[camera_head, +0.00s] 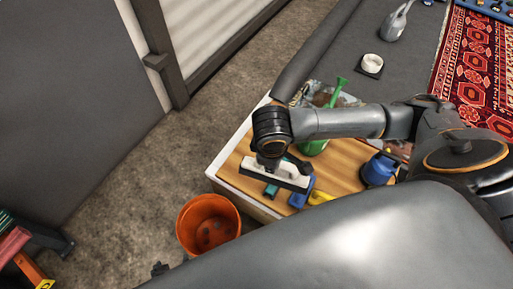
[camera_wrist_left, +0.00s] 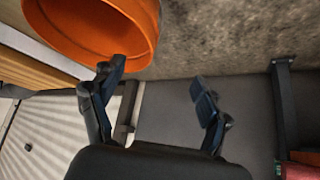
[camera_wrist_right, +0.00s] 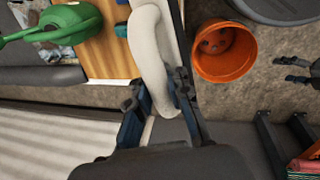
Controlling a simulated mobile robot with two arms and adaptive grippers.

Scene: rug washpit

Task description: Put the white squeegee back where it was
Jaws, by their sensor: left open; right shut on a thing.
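The white squeegee (camera_head: 288,171) is over the front left part of the wood-topped table (camera_head: 236,158) in the head view. Its pale, curved handle (camera_wrist_right: 149,55) runs between the fingers of my right gripper (camera_wrist_right: 158,98), which is shut on it. In the head view my right wrist hides the handle and most of that gripper. I cannot tell whether the squeegee touches the tabletop. My left gripper (camera_wrist_left: 155,82) is open and empty, low beside the orange bucket (camera_wrist_left: 140,25); only a small dark part of it (camera_head: 160,268) shows in the head view.
The orange bucket (camera_head: 208,226) stands on the floor against the table's front. A green watering can (camera_head: 314,146), a blue bottle (camera_head: 378,169), blue items and a yellow item (camera_head: 321,197) crowd the tabletop. A red rug (camera_head: 475,75) lies behind. Floor to the left is mostly clear.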

